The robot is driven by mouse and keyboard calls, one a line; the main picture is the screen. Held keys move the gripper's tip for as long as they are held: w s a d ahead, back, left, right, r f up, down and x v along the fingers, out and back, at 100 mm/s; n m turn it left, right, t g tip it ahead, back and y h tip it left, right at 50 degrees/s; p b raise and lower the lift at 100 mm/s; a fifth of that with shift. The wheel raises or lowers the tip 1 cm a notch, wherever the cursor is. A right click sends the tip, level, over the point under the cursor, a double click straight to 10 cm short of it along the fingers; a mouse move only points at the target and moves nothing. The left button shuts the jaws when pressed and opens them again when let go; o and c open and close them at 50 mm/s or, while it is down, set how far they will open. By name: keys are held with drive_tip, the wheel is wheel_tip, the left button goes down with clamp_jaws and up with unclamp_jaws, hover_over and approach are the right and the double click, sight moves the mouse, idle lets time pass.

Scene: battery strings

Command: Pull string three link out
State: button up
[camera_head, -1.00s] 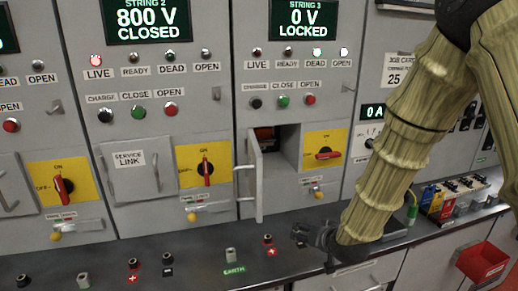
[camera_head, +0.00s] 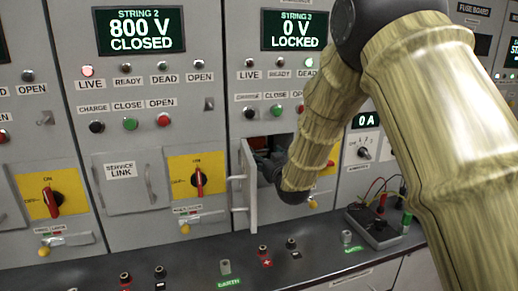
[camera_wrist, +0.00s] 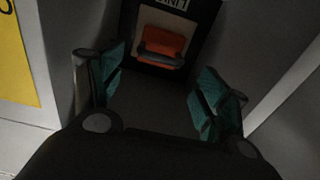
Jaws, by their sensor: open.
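The string three link (camera_wrist: 160,43) is an orange block with a grey bar handle, at the back of a dark recess in the wrist view. My gripper (camera_wrist: 160,82) is open, its teal-padded fingers spread left and right, with the link ahead between them and apart from them. In the head view my gripper (camera_head: 270,165) reaches into the open compartment under the string 3 display (camera_head: 294,31), which reads 0 V LOCKED. The compartment door (camera_head: 246,187) stands open on the left.
Below, a dark ledge (camera_head: 190,262) carries terminals and a meter box (camera_head: 374,226) with cables. The closed string 2 service link cover (camera_head: 128,182) is to the left.

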sight(261, 150)
drive_tip(key=shift+p+x, duration=0.65)
drive_tip(key=shift+x, duration=2.35)
drive_tip(key=shift+c, duration=0.2)
